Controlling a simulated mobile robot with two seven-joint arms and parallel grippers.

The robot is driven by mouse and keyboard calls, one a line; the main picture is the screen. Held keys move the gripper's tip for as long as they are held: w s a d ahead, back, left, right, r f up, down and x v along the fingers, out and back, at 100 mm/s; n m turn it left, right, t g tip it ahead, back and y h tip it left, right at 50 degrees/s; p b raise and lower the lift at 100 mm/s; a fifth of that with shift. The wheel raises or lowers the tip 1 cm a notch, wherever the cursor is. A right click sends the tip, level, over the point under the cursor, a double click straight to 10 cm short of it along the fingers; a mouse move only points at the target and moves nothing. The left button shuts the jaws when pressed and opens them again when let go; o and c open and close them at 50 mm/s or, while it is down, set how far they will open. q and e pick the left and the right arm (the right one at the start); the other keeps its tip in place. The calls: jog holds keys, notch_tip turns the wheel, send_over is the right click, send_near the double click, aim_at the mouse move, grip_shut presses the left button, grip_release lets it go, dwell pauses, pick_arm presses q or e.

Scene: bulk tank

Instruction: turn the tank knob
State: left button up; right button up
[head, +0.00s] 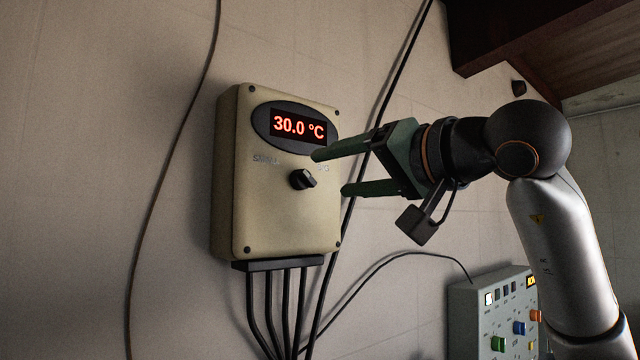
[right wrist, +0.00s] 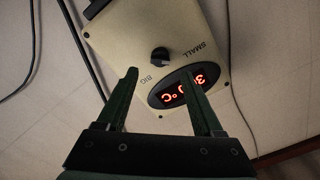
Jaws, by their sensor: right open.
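The tank knob (head: 303,179) is a small black dial on the front of a beige wall-mounted control box (head: 280,222). A red display (head: 298,125) above it reads 30.0 °C. A label to its upper left starts with "SM"; the right one is partly hidden by my finger. In the right wrist view the knob (right wrist: 160,54) sits between the words SMALL and BIG, beyond my fingertips. My right gripper (head: 328,172) has its two green fingers apart, just right of the knob, holding nothing. In the right wrist view the gripper (right wrist: 160,75) is open too. My left gripper is not in view.
Several black cables (head: 283,305) hang from the box's underside. Another dark cable (head: 388,90) runs down the wall behind my right gripper. A grey panel (head: 490,310) with colored knobs stands at the lower right. The wall left of the box is clear except for a thin cable (head: 160,180).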

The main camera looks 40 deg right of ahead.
jog(key=s, duration=0.6)
jog(key=shift+d+b, duration=0.25)
jog(key=shift+b, duration=0.05)
